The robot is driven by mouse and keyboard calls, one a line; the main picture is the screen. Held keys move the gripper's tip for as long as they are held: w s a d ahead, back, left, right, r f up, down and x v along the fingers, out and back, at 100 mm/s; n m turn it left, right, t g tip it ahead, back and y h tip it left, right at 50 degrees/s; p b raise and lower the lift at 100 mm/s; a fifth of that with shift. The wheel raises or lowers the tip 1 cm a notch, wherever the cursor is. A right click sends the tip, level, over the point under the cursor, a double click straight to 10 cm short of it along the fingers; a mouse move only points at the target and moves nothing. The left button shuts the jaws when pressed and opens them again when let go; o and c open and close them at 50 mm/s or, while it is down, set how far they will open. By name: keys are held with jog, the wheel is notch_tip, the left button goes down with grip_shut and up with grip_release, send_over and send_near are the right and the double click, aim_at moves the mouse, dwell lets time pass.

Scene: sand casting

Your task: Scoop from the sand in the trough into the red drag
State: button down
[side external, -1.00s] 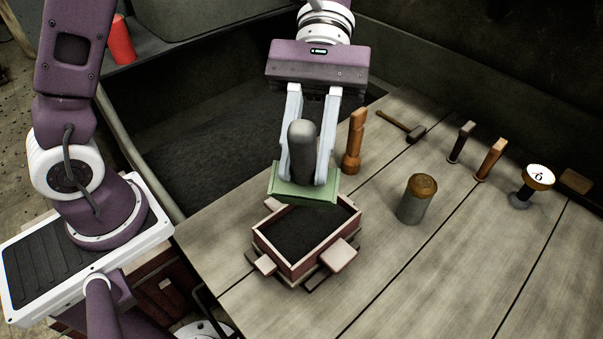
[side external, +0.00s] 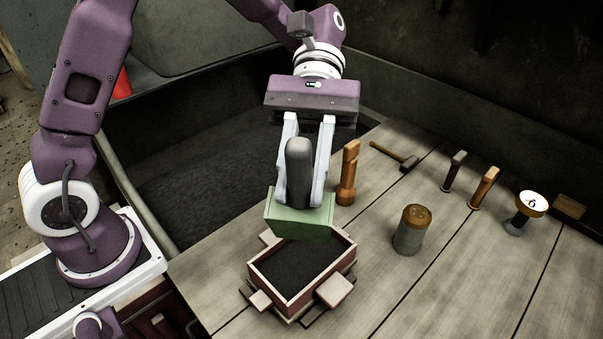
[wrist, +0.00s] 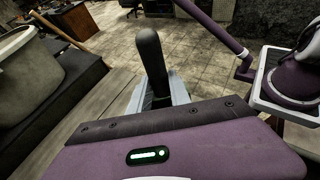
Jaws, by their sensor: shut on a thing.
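My gripper (side external: 306,185) is shut on the dark grey handle of a green scoop (side external: 298,215). The handle also shows in the wrist view (wrist: 151,60), upright between the fingers. The scoop hangs just above the back edge of the red drag (side external: 270,286), and its inside is hidden from the camera. The drag stands on the wooden table with dark sand (side external: 303,262) inside. The trough (side external: 140,150) lies behind the table at the left, with dark sand (side external: 215,190) in its bottom.
An orange wooden tool (side external: 348,175) stands right of the scoop. The table front right is clear.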

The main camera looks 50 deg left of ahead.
jog(key=t+y, duration=0.1)
jog(key=r+t+y, duration=0.1)
jog(key=shift+d+t, duration=0.1)
jog(key=shift+t, duration=0.2)
jog(key=t+y, duration=0.1)
jog(key=r+t+y, duration=0.1)
jog(key=shift+s+t, duration=0.1)
jog(key=shift+t, duration=0.3)
jog(key=t+y, duration=0.2)
jog(key=shift+d+r+t, duration=0.15)
jog(key=shift+r+t, duration=0.1)
jog(key=shift+t, duration=0.05)
jog(key=t+y, duration=0.2)
jog(key=shift+r+t, duration=0.25)
jog(key=shift+t, duration=0.05)
jog(key=shift+a+y, duration=0.2)
jog(key=shift+y, duration=0.1)
